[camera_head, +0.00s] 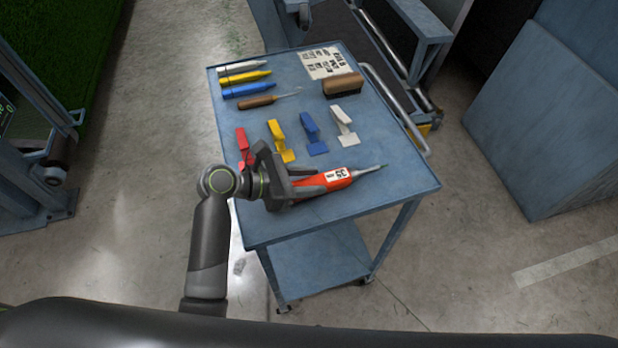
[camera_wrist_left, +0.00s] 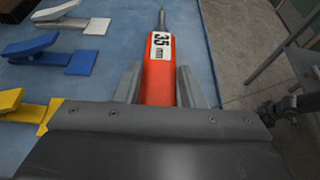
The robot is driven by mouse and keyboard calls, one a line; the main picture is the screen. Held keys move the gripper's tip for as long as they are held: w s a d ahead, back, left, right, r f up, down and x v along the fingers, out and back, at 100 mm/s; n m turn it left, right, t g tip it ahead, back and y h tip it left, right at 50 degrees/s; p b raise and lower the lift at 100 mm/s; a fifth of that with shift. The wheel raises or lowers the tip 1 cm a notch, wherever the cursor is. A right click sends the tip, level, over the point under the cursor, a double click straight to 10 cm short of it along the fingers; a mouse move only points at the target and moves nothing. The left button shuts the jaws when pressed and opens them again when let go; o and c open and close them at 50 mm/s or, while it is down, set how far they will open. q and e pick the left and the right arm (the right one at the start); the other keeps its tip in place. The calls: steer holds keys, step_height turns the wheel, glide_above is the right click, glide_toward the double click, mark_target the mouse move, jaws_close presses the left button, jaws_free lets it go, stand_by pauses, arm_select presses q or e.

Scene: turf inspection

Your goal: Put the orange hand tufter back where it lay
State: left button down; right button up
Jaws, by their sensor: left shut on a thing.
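The orange hand tufter (camera_head: 336,178) has a white label and a thin metal tip that points right in the head view. My left gripper (camera_head: 312,184) is shut on its body, at the front part of the blue cart top (camera_head: 400,185). In the left wrist view the tufter (camera_wrist_left: 160,88) lies between the two fingers (camera_wrist_left: 158,85), its tip pointing away from me. I cannot tell whether the tufter touches the cart top or is just above it. The gripper hides its rear end. My right gripper is not in view.
Red (camera_head: 242,145), yellow (camera_head: 280,141), blue (camera_head: 313,133) and white (camera_head: 344,125) clips stand in a row behind the tufter. Markers (camera_head: 246,77), a wooden-handled tool (camera_head: 262,101), a brush (camera_head: 343,85) and a printed sheet (camera_head: 321,62) lie farther back. The front right of the top is bare.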

arm_select(q)
steer(key=c, duration=0.9)
jaws_free()
steer(key=shift+f, duration=0.1)
steer(key=v, duration=1.2)
